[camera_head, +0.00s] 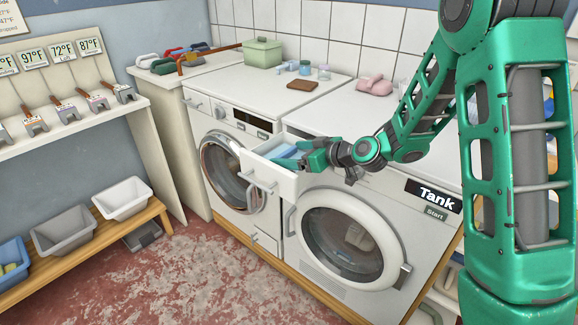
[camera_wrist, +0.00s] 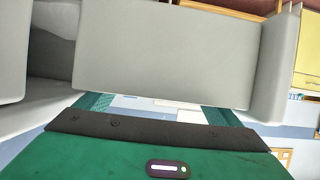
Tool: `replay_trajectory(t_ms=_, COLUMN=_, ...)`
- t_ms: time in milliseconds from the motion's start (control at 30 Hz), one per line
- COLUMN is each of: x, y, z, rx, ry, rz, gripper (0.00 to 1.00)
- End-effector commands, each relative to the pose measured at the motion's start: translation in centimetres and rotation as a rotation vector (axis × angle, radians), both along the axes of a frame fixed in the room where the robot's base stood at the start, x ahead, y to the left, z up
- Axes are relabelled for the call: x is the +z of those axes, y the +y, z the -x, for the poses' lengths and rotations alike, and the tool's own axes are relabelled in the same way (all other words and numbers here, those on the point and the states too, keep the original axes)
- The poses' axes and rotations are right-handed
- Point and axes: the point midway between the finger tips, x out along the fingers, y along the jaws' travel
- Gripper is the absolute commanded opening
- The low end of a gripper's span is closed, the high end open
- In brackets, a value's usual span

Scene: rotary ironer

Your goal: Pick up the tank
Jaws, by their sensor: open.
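A white drawer-like tank (camera_head: 272,172) is pulled out from the upper left of the right-hand machine, which bears a "Tank" label (camera_head: 434,196). Something blue shows in its open top. My gripper (camera_head: 304,152) is over the right side of the drawer, with its jaws open. In the wrist view a large pale grey block (camera_wrist: 165,55), probably part of the tank, fills the space ahead of my fingers (camera_wrist: 155,108) and covers their tips. I cannot tell whether the fingers touch it.
The left washing machine (camera_head: 225,166) stands beside the tank machine. A green box (camera_head: 263,53), a brown block (camera_head: 302,85) and pink items (camera_head: 374,86) are on top. Grey and white bins (camera_head: 121,198) sit on a low shelf at left. The floor (camera_head: 190,275) in front is clear.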

Motion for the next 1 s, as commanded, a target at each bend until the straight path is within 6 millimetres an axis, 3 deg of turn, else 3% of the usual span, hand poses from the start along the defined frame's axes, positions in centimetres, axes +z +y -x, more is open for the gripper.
replay_trajectory(t_ms=200, x=0.0, y=0.0, z=0.0, rx=0.0, ry=0.0, rz=0.0, gripper=0.88)
replay_trajectory(t_ms=500, x=0.2, y=0.1, z=-0.1, rx=-0.001, ry=-0.004, rz=-0.003, gripper=0.18)
replay_trajectory(t_ms=800, x=0.5, y=0.1, z=-0.1, rx=0.0, ry=-0.006, rz=-0.003, gripper=0.18)
replay_trajectory(t_ms=1000, x=2.2, y=0.1, z=-0.1, rx=0.002, ry=-0.01, rz=-0.003, gripper=0.18)
